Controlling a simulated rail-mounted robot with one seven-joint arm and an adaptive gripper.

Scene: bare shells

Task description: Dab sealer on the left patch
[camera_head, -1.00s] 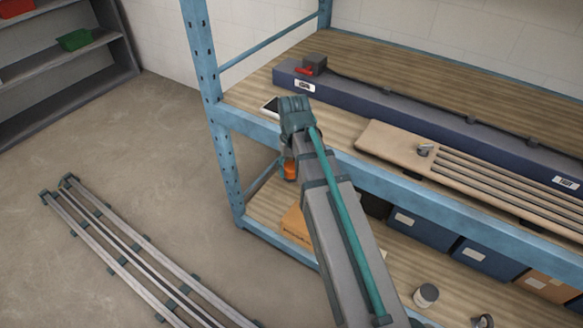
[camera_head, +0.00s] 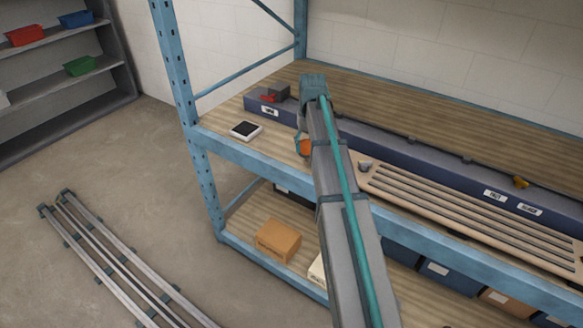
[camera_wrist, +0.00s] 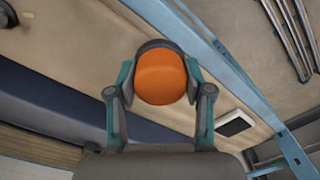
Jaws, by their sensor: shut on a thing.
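My gripper (camera_wrist: 160,72) is shut on an orange round-topped thing (camera_wrist: 160,80) with a dark rim, perhaps the sealer. In the head view the orange thing (camera_head: 305,147) shows beside my arm's end, over the shelf's front part; my arm hides most of the gripper. A dark flat square with a white border (camera_head: 245,130) lies on the wooden shelf to its left, apart from it. It also shows in the wrist view (camera_wrist: 234,123), right of the fingers. I cannot tell which surface is the left patch.
A long dark blue box (camera_head: 430,165) with white labels runs along the shelf. A tan slotted board (camera_head: 470,220) lies in front of it. A red and black piece (camera_head: 275,92) sits at the box's left end. A blue upright (camera_head: 176,75) stands left. Metal rails (camera_head: 110,260) lie on the floor.

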